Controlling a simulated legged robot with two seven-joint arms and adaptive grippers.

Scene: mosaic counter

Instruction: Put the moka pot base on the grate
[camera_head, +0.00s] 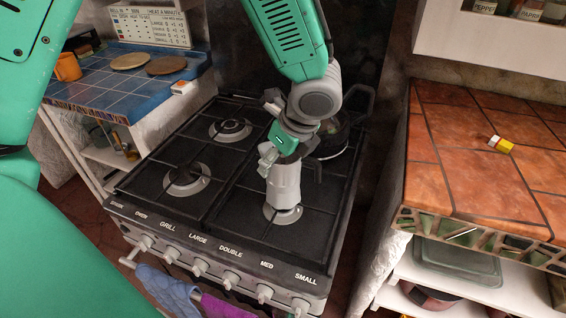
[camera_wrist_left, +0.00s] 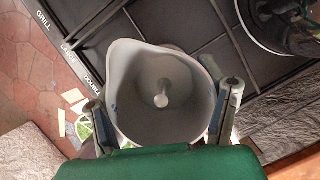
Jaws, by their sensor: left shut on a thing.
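My left gripper (camera_head: 284,152) is shut on a grey metal moka pot part (camera_head: 285,184), held upright over the front right burner of the black grate (camera_head: 235,205). Its lower end is at the burner; I cannot tell whether it touches the grate. In the left wrist view the fingers (camera_wrist_left: 163,112) are on either side of the grey vessel (camera_wrist_left: 140,75), which is open at the top, with a spout-like lip and a small post inside. My right gripper is not in view.
A dark pan (camera_head: 333,142) stands on the back right burner. The left burners (camera_head: 186,180) are empty. A blue-tiled counter (camera_head: 120,95) with an orange mug (camera_head: 67,67) is at left. A terracotta-tiled counter (camera_head: 440,150) with a small yellow-and-white item (camera_head: 501,144) is at right.

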